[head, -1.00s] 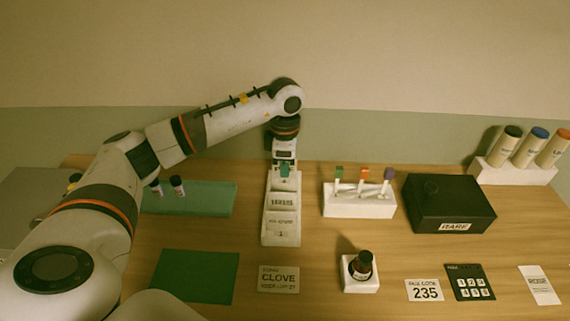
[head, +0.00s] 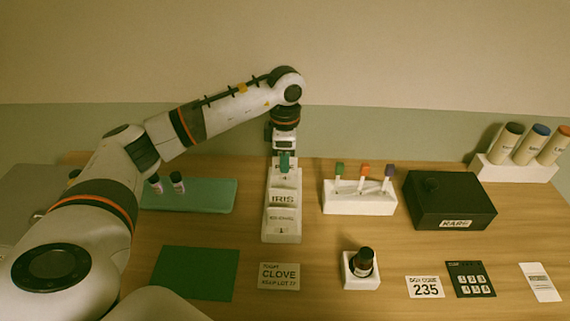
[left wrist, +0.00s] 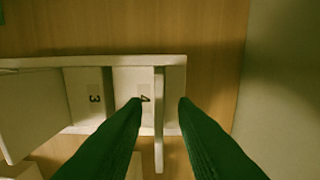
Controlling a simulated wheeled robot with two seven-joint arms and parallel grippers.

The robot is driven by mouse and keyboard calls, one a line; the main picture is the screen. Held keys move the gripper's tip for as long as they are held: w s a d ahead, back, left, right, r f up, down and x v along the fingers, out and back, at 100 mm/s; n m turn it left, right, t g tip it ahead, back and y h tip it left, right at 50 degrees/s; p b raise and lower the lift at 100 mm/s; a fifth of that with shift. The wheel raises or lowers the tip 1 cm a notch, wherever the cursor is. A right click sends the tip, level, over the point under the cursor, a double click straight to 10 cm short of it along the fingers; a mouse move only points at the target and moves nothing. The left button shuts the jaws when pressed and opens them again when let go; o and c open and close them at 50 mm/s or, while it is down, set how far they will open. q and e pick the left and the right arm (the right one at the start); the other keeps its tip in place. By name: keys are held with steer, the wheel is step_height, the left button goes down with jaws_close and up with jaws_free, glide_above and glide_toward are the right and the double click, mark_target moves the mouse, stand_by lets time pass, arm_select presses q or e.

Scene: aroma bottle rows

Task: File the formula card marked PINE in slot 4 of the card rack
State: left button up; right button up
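The white card rack (head: 282,238) stands mid-table. Its front part holds a card reading IRIS (head: 283,198) and another card (head: 282,217) whose word I cannot read. My left gripper (head: 285,161) is over the rack's far end, pointing down. In the left wrist view its green fingers (left wrist: 160,101) are apart. A thin pale card (left wrist: 159,120) stands edge-on between them, beside the label 4 (left wrist: 145,99), with gaps on both sides. Its face is hidden, so I cannot read PINE. The label 3 slot (left wrist: 95,98) shows alongside. My right gripper is not in view.
A white tube block (head: 360,204) and a black box (head: 450,203) stand right of the rack. A green tray (head: 210,197) lies left. In front are a green mat (head: 195,273), a CLOVE card (head: 279,277) and a dark bottle (head: 363,262) in a white holder.

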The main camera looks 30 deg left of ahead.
arm_select(q)
step_height(320, 180, up, 10)
steer(key=shift+r+b, duration=0.15)
steer(key=shift+b, duration=0.65)
